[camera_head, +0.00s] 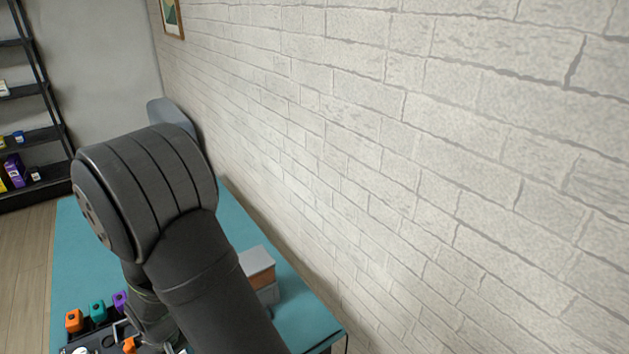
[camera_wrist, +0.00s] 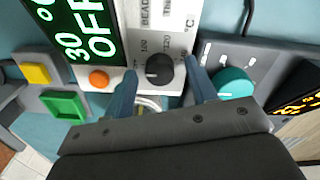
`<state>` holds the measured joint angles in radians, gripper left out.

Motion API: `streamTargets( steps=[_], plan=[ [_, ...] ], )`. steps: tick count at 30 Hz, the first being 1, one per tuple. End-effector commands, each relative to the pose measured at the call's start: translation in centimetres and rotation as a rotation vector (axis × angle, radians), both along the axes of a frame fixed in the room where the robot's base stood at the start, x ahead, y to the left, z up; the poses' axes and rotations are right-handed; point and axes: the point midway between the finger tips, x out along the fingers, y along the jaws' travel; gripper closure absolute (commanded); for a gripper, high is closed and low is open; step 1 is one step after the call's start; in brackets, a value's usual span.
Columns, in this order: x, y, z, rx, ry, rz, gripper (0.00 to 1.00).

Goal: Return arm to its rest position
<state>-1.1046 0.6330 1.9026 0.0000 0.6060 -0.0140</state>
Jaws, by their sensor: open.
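My gripper (camera_wrist: 160,70) is open in the wrist view, with its two blue-grey fingers apart. Between and just beyond the fingertips is a black knob (camera_wrist: 159,69) on a white control panel (camera_wrist: 170,20). Nothing is seen held between the fingers. I cannot tell whether the fingertips touch the panel. In the head view my dark arm fills the lower left over the teal table (camera_head: 75,240), and the gripper cannot be clearly made out there.
A teal knob (camera_wrist: 235,84) is at right; yellow (camera_wrist: 37,73) and green (camera_wrist: 65,105) buttons are at left. A brick wall (camera_head: 430,150) borders the table, near a grey-and-brown box (camera_head: 258,268).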

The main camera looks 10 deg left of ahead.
Motion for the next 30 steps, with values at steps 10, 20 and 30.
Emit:
streamTargets(
  steps=[10,20,30],
  plan=[
    [-0.05,-0.09,-0.02,-0.003,0.001,-0.157,0.48],
    [-0.21,-0.33,-0.09,-0.01,0.005,-0.169,0.48],
    [-0.26,-0.41,-0.15,-0.011,0.007,-0.061,0.48]
  ],
)
